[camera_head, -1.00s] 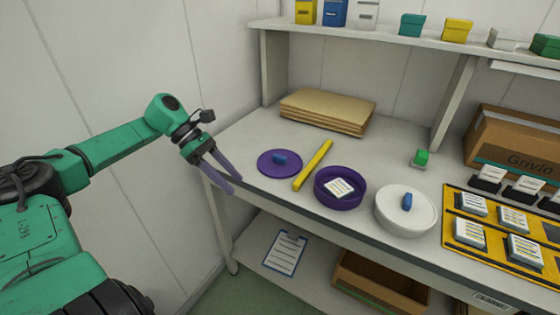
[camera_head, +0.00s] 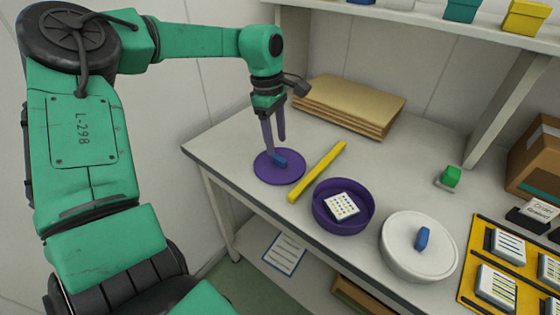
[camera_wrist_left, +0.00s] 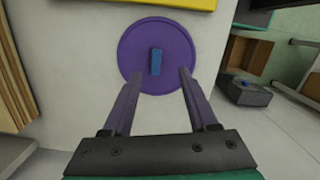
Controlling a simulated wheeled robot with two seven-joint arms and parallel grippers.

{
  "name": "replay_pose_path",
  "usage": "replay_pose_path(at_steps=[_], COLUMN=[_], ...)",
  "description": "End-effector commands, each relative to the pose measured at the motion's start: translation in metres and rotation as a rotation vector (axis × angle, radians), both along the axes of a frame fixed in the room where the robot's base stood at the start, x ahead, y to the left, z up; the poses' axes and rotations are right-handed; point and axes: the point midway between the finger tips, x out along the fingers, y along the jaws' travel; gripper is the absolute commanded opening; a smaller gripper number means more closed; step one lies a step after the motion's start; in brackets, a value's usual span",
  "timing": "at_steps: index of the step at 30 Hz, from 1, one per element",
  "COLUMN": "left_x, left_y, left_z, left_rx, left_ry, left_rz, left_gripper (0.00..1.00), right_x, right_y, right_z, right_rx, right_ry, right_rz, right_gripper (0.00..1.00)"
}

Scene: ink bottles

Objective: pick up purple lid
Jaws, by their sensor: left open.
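The purple lid (camera_head: 272,173) is a flat disc with a blue handle (camera_head: 280,160), lying on the table near its left front edge. It also shows in the left wrist view (camera_wrist_left: 137,40), with its handle (camera_wrist_left: 156,62) standing between and just beyond my fingertips. My left gripper (camera_head: 276,146) is open and points down over the lid, its two purple fingers spread. In the left wrist view the fingers (camera_wrist_left: 158,72) sit to either side of the handle, with gaps. I cannot tell the exact height of the fingertips above the lid. My right gripper is not in view.
A yellow bar (camera_head: 317,171) lies just right of the lid. Beyond it are an open purple bowl (camera_head: 325,217) holding a white card and a white lidded pot (camera_head: 402,255). A stack of brown boards (camera_head: 349,103) lies behind. The table's front edge is close to the lid.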

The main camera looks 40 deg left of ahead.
Motion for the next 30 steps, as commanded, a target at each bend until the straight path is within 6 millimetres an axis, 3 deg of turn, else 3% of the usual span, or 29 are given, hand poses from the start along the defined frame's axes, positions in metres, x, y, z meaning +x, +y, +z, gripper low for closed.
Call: replay_pose_path(at_steps=[8, 12, 17, 21, 22, 30], left_x=[0.003, 0.004, 0.005, 0.005, 0.005, 0.005], left_y=[-0.001, -0.003, -0.003, -0.003, -0.003, -0.003], left_z=[-0.045, -0.058, -0.059, -0.058, -0.058, -0.058], left_rx=[-0.001, -0.001, -0.001, -0.001, -0.001, -0.001], left_ry=[0.005, 0.001, -0.001, -0.001, -0.001, -0.001], left_rz=[0.000, 0.000, 0.001, 0.001, 0.001, 0.001], left_gripper=[0.59, 0.59, 0.59, 0.05, 0.00, 0.00], right_x=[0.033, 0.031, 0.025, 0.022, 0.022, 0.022], right_y=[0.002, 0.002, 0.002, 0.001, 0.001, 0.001], right_z=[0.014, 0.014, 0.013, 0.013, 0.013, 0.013], right_rx=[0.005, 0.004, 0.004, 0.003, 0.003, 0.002], right_ry=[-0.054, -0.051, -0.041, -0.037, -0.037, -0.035], right_rz=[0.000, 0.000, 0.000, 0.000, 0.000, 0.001], right_gripper=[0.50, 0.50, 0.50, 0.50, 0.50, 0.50])
